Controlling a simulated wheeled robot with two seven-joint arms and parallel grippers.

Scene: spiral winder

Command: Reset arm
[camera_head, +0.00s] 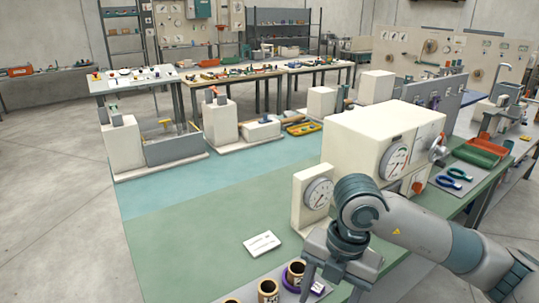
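My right arm comes in from the right edge, with grey links bent downward at a rounded wrist. My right gripper (331,288) hangs over the near edge of the green bench top (190,240). Its two fingers are spread apart, and I see nothing held between them. Its fingertips are near the bottom of the picture and partly cut off. My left gripper is not in view.
A dial gauge block (312,200) and a large cream machine (372,145) stand just behind my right gripper. Brown spools (268,290) and a white plate (262,244) lie left of it. Pliers (455,173) and bins lie at right. The bench's left middle is clear.

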